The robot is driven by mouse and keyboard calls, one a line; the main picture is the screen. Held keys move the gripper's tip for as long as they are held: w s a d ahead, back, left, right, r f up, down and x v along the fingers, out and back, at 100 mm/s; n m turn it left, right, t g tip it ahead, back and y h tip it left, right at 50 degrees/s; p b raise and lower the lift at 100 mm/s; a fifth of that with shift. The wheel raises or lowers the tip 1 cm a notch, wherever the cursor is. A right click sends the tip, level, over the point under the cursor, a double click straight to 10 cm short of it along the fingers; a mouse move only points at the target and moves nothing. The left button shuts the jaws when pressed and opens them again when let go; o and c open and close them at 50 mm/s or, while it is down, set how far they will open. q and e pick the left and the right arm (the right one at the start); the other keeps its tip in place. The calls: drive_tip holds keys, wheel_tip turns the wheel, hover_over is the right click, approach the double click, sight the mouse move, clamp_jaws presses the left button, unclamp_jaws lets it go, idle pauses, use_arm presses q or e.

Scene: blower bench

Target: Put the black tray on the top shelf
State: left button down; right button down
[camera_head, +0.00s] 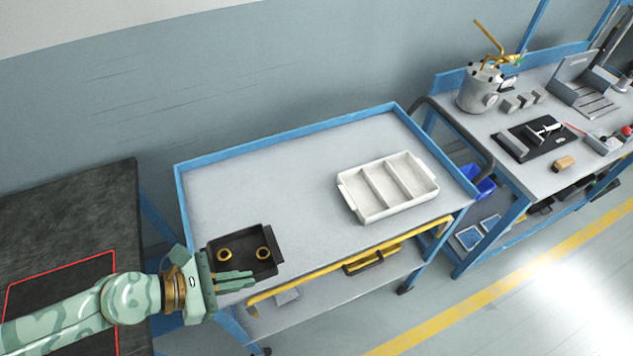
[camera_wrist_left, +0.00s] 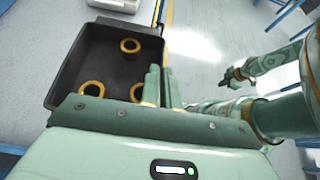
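The black tray (camera_head: 262,238) is at the near left corner of the blue cart's grey top shelf (camera_head: 290,165). I cannot tell whether it rests there or is just above. Brass rings lie in it; three show in the left wrist view, where the tray (camera_wrist_left: 100,65) fills the upper left. My left gripper (camera_head: 236,280) is at the tray's near wall. Its fingers (camera_wrist_left: 161,86) are close together, with the wall seemingly between them. My right gripper (camera_wrist_left: 236,76) is small in the left wrist view, away from the tray over the floor; its opening is unclear.
A white compartment tray (camera_head: 388,186) stands on the shelf's right half. The shelf between the trays is clear. A raised blue rim (camera_head: 290,132) edges the back. A dark table (camera_head: 75,225) is at left, and a workbench (camera_head: 540,180) with tools is at right.

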sight(246, 249)
use_arm(q)
drive_tip(key=shift+s, duration=0.1)
drive_tip(key=shift+f, duration=0.15)
drive_tip(key=w+f+b, duration=0.1)
drive_tip(key=w, duration=0.2)
drive_tip(key=w+d+f+b, duration=0.1)
drive_tip(key=w, duration=0.2)
drive_tip(key=w+f, duration=0.2)
drive_tip(key=w, duration=0.1)
drive_tip(key=shift+d+b, duration=0.25)
drive_tip(key=shift+b, duration=0.15)
drive_tip(key=w+f, duration=0.1)
drive_tip(key=w+f+b, duration=0.1)
drive_tip(key=f, duration=0.1)
drive_tip(key=w+f+b, duration=0.1)
drive_tip(key=shift+w+d+f, duration=0.25)
drive_tip(key=shift+d, duration=0.05)
drive_tip(key=shift+w+d+f+b, duration=0.1)
drive_tip(key=shift+w+f+b, duration=0.2)
drive_tip(key=shift+w+f, duration=0.25)
drive_tip(key=shift+w+f+b, duration=0.1)
drive_tip(key=shift+f+b, duration=0.3)
drive_tip(key=shift+f, duration=1.2)
drive_tip(key=shift+f, duration=0.1)
